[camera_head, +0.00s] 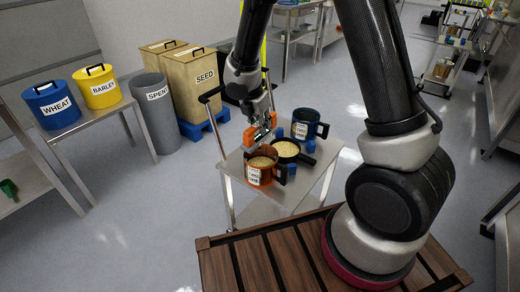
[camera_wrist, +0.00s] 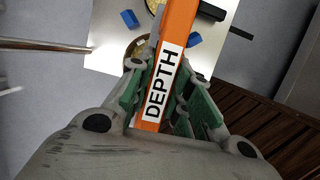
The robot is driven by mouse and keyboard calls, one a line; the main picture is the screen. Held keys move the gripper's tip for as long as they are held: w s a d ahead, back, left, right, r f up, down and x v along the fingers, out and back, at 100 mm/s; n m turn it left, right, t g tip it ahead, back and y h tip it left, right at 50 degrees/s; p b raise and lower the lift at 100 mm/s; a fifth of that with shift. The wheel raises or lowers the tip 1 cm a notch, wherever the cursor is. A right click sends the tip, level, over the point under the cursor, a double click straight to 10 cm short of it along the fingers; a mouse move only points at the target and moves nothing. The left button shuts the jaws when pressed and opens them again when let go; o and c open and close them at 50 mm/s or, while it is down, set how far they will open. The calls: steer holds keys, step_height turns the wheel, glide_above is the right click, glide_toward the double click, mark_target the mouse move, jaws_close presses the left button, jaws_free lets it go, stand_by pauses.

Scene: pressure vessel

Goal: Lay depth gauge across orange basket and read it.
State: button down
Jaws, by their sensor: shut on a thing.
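An orange bar labelled DEPTH, the depth gauge (camera_wrist: 175,40), runs between my gripper's green-sided fingers (camera_wrist: 158,95) in the wrist view. My gripper (camera_head: 261,131) is shut on it, and orange parts of the gauge (camera_head: 249,136) show beside the fingers in the head view. The orange basket (camera_head: 254,177), round with a white label and pale grain inside, stands on the small metal cart just below my gripper. I cannot tell whether the gauge touches its rim. In the wrist view the gauge and fingers hide most of this basket.
A black basket (camera_head: 286,158) with grain and a blue basket (camera_head: 301,131) stand behind the orange one on the cart (camera_head: 240,187). Small blue blocks (camera_head: 292,170) sit by the handles. Blue WHEAT (camera_head: 50,107) and yellow BARLEY (camera_head: 99,89) bins stand on a left bench.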

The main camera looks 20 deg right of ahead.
mark_target(260, 136)
step_height(260, 136, down, 7)
steer(key=shift+f, duration=0.15)
stand_by(0.4)
steer(key=c, duration=1.3)
jaws_free()
